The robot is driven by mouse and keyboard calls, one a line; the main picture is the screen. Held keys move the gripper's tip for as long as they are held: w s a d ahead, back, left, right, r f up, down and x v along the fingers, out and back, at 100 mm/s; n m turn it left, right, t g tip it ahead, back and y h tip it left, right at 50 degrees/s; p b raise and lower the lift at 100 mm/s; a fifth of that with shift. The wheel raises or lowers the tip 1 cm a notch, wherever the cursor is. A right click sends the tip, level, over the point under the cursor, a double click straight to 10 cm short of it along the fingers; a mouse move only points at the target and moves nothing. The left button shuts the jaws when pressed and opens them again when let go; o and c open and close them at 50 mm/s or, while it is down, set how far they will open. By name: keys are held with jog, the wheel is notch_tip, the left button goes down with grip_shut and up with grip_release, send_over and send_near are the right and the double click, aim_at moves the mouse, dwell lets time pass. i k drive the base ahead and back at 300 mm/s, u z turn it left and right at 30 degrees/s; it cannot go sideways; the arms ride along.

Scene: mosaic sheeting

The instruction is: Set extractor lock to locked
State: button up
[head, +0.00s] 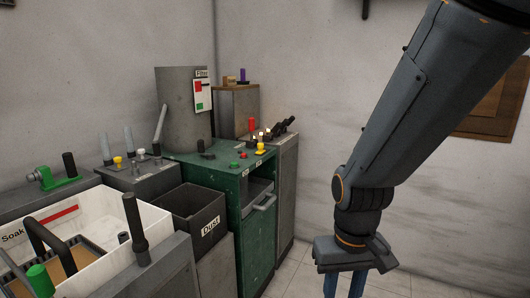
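My gripper (343,286) is at the bottom right, pointing down, well right of the cabinet. Its two blue fingers are apart with nothing seen between them; their tips are cut off.
A "Dust" bin (205,228) stands left of the cabinet's open front with its grey handle (265,203). A white "Soak" tub (90,220) fills the lower left. Upright levers (160,125) rise behind the bin. Floor (305,275) between cabinet and gripper is clear.

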aim_at(260, 145)
jog(key=u, duration=0.2)
jog(key=k, duration=0.3)
jog(key=z, duration=1.1)
jog(key=i, duration=1.3)
jog(key=u, duration=0.4)
